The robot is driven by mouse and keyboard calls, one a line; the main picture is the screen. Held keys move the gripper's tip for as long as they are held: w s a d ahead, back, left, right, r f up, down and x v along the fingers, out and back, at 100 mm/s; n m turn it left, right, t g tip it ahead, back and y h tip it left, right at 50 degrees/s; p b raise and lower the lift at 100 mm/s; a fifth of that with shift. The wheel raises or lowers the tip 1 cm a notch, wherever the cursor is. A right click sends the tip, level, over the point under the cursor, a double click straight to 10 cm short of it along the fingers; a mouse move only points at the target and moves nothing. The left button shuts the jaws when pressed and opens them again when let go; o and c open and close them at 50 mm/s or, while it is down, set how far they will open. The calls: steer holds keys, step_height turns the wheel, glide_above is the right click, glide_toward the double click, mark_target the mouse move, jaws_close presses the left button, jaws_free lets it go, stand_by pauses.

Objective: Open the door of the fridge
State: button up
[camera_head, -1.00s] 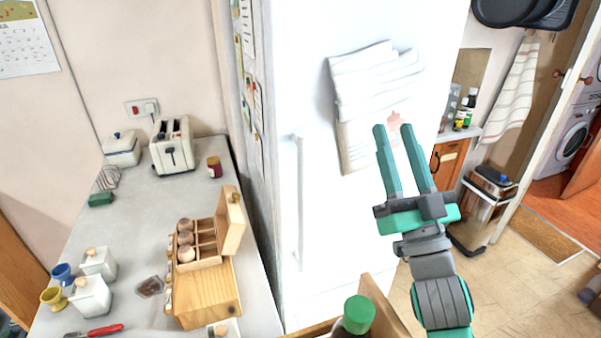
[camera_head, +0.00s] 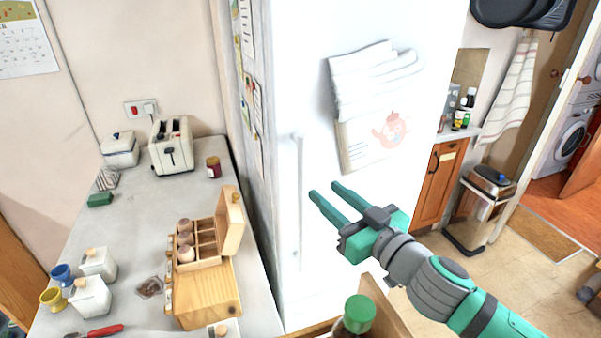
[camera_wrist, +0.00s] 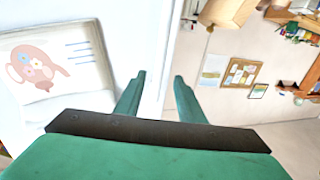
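The white fridge (camera_head: 375,218) stands in the middle of the head view, its door closed. A long vertical white handle (camera_head: 299,200) runs along the left side of the door. My green gripper (camera_head: 327,190) is to the right of the handle, fingers pointing up and left towards it. The fingers are apart with nothing between them. In the wrist view the open fingertips (camera_wrist: 160,77) show against the fridge's pale edge, and the handle is not clearly made out there.
White towels (camera_head: 375,75) and a cloth with a teapot print (camera_head: 375,140) hang on the fridge door. The counter (camera_head: 135,215) at left holds a toaster (camera_head: 172,147) and a wooden box (camera_head: 205,295). A green-capped bottle (camera_head: 359,312) stands close in front.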

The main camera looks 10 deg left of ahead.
mark_target(305, 174)
steer(key=x, duration=1.1)
steer(key=shift+d, duration=0.1)
jaws_close()
